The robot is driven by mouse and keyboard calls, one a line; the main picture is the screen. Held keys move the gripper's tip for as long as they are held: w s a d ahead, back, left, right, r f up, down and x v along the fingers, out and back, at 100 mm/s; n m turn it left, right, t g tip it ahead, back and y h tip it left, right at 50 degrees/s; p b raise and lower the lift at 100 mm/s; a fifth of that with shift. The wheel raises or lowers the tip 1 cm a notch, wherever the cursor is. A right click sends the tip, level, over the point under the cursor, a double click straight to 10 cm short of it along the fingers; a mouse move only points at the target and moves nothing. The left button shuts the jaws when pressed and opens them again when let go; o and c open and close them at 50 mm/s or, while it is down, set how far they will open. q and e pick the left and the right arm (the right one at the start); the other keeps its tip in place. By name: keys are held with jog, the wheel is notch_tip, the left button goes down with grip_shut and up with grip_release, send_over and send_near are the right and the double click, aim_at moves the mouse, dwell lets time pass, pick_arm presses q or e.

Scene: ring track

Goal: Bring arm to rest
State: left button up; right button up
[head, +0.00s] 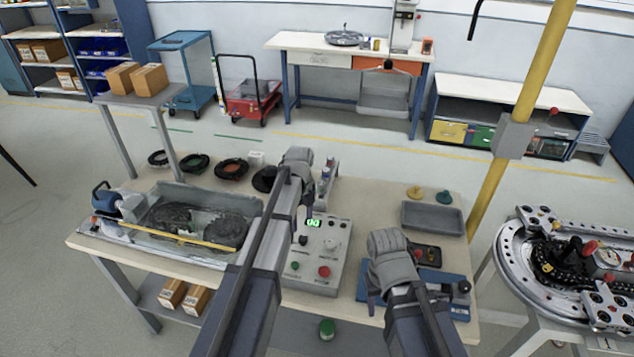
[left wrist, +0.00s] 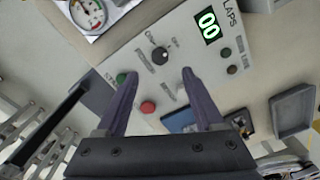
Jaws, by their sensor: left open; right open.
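My left arm reaches up from the bottom of the head view. Its gripper (head: 308,208) hangs over the grey control panel (head: 330,258), which has a lit green display, a knob and green and red buttons. In the left wrist view the left gripper (left wrist: 158,76) has its two fingers spread with nothing between them. The panel (left wrist: 185,35) lies beyond them, and its display reads 00. My right gripper (head: 388,250) is over the right part of the table, above a blue-based fixture (head: 370,295). Its fingers are largely hidden by the wrist, and I see nothing held.
The workbench (head: 150,258) also holds a grey tub machine (head: 190,195) at left, several dark rings behind it, and an empty grey tray (head: 433,217) at back right. A round ring track stand (head: 510,255) is at far right. A yellow post (head: 540,65) rises behind the table.

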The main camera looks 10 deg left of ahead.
pick_arm(q)
jog(key=s+d+n, duration=0.6)
jog(key=s+n, duration=0.4)
jog(key=s, duration=0.2)
jog(key=s+d+n+y, duration=0.1)
jog(key=s+d+n, duration=0.6)
jog(key=s+n, duration=0.3)
jog(key=shift+s+d+f+b, duration=0.15)
jog(key=shift+s+f+b, duration=0.15)
jog(key=shift+s, duration=0.75)
